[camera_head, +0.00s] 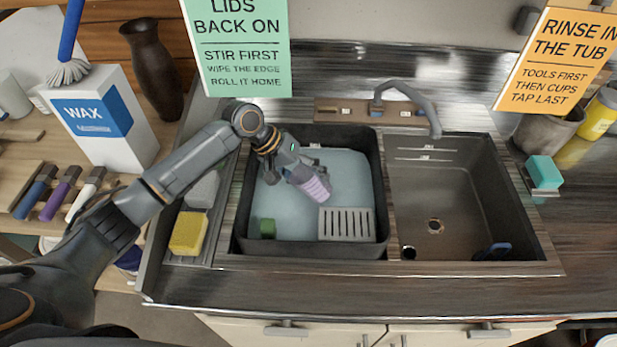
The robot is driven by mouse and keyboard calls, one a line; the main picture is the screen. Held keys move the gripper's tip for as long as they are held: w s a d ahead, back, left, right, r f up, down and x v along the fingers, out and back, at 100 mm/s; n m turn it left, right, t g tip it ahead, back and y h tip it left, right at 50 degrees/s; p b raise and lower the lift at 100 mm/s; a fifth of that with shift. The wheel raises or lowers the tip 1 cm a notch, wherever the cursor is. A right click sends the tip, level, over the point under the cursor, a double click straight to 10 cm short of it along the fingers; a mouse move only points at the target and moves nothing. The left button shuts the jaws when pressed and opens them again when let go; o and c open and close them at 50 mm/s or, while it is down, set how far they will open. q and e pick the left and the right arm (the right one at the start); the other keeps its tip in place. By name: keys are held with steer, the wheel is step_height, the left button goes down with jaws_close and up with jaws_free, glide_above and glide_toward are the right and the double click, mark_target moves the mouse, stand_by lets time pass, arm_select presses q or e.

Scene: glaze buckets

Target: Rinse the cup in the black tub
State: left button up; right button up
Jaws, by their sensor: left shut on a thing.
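The black tub (241,205) stands at the left of the sink unit and holds pale blue-grey water (345,175). My left gripper (300,175) reaches over the tub from the left and is shut on a ribbed lilac cup (316,188). The cup is tilted, its far end pointing down and to the right. It is over or in the water; I cannot tell whether it touches the surface. My right gripper is not in view.
A yellow sponge (188,233) lies left of the tub, a teal sponge (544,172) right of the basin. A white WAX box (110,130) stands at left.

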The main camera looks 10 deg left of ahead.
arm_select(q)
steer(key=shift+f+b, duration=2.35)
steer(key=shift+f, duration=2.9)
